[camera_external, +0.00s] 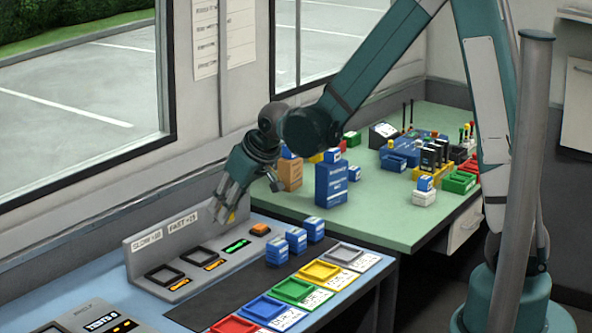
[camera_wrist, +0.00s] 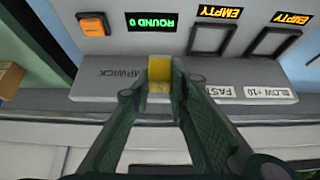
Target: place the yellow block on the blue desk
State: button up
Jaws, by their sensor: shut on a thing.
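My gripper (camera_external: 228,211) is shut on a small yellow block (camera_external: 232,216), near the sloped grey console panel at the back of the blue desk (camera_external: 92,270). In the wrist view the yellow block (camera_wrist: 159,70) sits between the two fingertips (camera_wrist: 160,85), in front of the panel's upright grey face. Whether the block touches the panel cannot be told. The fingers hide part of the block.
The grey console (camera_external: 200,262) carries square frames, lit displays and an orange button (camera_external: 260,229). Several blue blocks (camera_external: 297,240) and a row of coloured trays (camera_external: 320,270) stand to its right. A green table (camera_external: 385,225) with many objects lies behind.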

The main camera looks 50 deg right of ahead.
notch_tip(320, 180, up, 13)
jog(key=w+d+m+h, duration=0.1)
jog(key=w+d+m, duration=0.1)
jog(key=d, duration=1.2)
jog(key=w+d+m+h, duration=0.1)
jog(key=d+m, duration=0.1)
jog(key=d, duration=1.2)
jog(key=s+d+m+g+h, duration=0.15)
jog(key=s+d, duration=0.25)
jog(key=d, duration=0.9)
jog(key=s+d+m, duration=0.2)
jog(key=s+d, duration=0.2)
jog(key=d, duration=0.8)
jog(key=s+d+m+g+h, duration=0.15)
jog(key=s+d, duration=0.25)
jog(key=d, duration=0.9)
notch_tip(320, 180, down, 11)
jog(key=t, duration=0.1)
jog(key=shift+f+b, duration=0.1)
jog(key=shift+b, duration=0.2)
jog(key=shift+f+b, duration=0.7)
jog(key=shift+f, duration=2.45)
